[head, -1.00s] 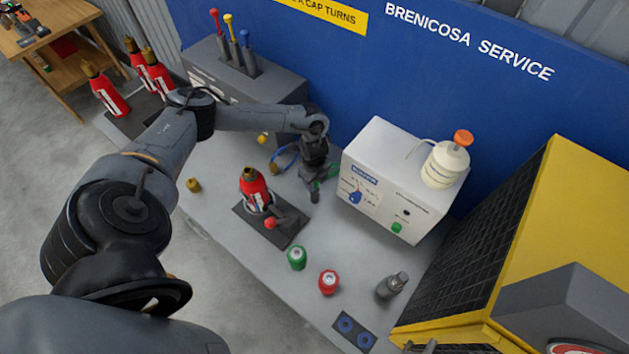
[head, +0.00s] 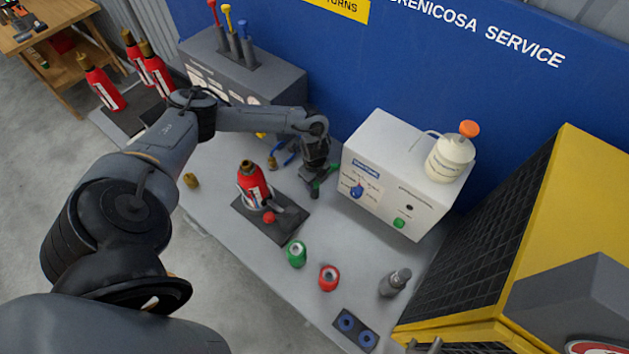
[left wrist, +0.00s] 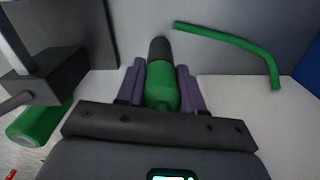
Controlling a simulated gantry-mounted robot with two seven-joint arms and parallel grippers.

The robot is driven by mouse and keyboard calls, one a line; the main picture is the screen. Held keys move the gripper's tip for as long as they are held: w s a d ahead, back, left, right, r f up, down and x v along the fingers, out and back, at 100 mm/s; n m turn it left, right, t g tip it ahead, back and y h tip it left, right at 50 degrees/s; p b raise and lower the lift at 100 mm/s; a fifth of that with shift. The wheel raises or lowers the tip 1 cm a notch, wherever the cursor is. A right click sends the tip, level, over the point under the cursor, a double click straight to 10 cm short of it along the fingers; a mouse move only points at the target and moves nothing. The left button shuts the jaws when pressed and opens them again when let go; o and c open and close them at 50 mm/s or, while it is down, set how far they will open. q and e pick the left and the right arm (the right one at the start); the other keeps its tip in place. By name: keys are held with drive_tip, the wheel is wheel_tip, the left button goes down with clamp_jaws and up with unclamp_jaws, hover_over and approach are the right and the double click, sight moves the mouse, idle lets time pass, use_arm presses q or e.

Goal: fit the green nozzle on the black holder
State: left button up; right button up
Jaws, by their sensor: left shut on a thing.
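My left gripper (head: 316,182) is low over the grey bench, behind and to the right of the red extinguisher. In the left wrist view its purple-grey fingers (left wrist: 160,88) are shut around the green nozzle (left wrist: 160,86). The nozzle's dark end points away from the palm. In the head view only green bits and a dark end show at the gripper, partly hidden by it. A dark block with a rod (left wrist: 42,76) stands left of the fingers in the left wrist view. I cannot tell if it is the black holder. My right gripper is not in view.
A red extinguisher (head: 254,186) stands on a dark plate. A white machine (head: 383,186) is close right of the gripper. A green cap (head: 296,253), red cap (head: 328,278) and grey bottle (head: 395,283) stand in front. A green hose (left wrist: 240,45) curves right of the nozzle.

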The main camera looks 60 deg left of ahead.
use_arm(q)
drive_tip(key=o, duration=1.2)
drive_tip(key=shift+r, duration=0.1)
wheel_tip(320, 180, up, 11)
drive_tip(key=shift+f, duration=0.15)
